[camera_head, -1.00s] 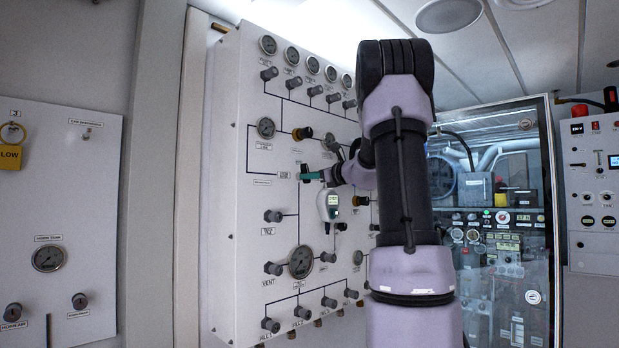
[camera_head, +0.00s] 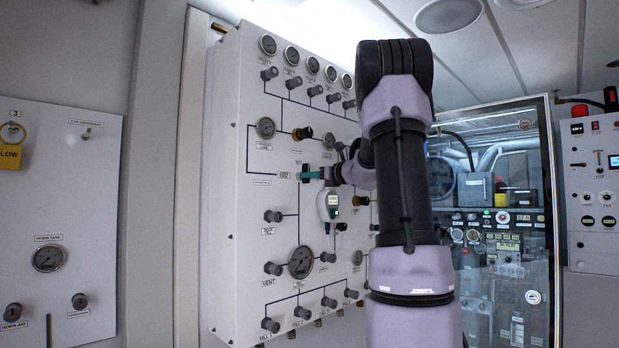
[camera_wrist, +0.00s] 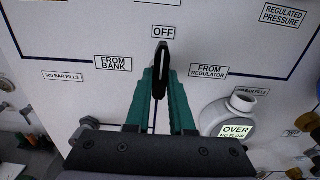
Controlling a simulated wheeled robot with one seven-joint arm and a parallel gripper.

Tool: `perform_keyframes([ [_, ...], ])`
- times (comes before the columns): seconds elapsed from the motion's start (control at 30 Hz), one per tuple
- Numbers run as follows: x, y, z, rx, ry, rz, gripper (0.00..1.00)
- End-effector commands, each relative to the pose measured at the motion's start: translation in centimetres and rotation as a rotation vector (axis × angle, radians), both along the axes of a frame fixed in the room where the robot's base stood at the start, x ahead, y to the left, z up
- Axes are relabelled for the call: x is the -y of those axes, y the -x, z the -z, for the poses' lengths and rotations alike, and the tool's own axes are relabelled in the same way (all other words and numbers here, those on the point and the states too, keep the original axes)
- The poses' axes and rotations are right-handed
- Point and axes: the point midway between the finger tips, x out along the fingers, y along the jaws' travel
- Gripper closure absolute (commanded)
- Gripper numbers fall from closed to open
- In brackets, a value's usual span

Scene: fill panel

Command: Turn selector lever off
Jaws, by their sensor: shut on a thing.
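The selector lever (camera_wrist: 161,56) is a slim black handle on the white panel (camera_head: 240,215). In the wrist view it points up at the OFF label (camera_wrist: 163,33), between the FROM BANK label (camera_wrist: 113,63) and the FROM REGULATOR label (camera_wrist: 208,71). My gripper (camera_wrist: 163,82) has green fingers closed around the lever, which sticks out between their tips. In the head view my gripper (camera_head: 312,176) is at the panel face, and I cannot make out the lever there. The lever's base is hidden by the fingers.
A glass-fronted cabinet (camera_head: 500,290) stands at right.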

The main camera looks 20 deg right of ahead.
Motion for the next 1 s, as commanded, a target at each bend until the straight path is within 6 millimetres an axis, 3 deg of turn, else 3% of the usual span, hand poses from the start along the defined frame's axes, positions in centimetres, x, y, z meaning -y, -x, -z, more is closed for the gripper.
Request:
perform_keyframes([
  [0.03,0.1,0.0,0.2,-0.005,0.002,0.001,0.75],
  [0.1,0.1,0.0,0.2,-0.004,0.001,0.001,0.49],
  [0.53,0.3,0.8,0.1,-0.001,0.003,0.002,0.49],
  [1.0,3.3,8.8,0.1,-0.002,0.002,0.003,0.49],
])
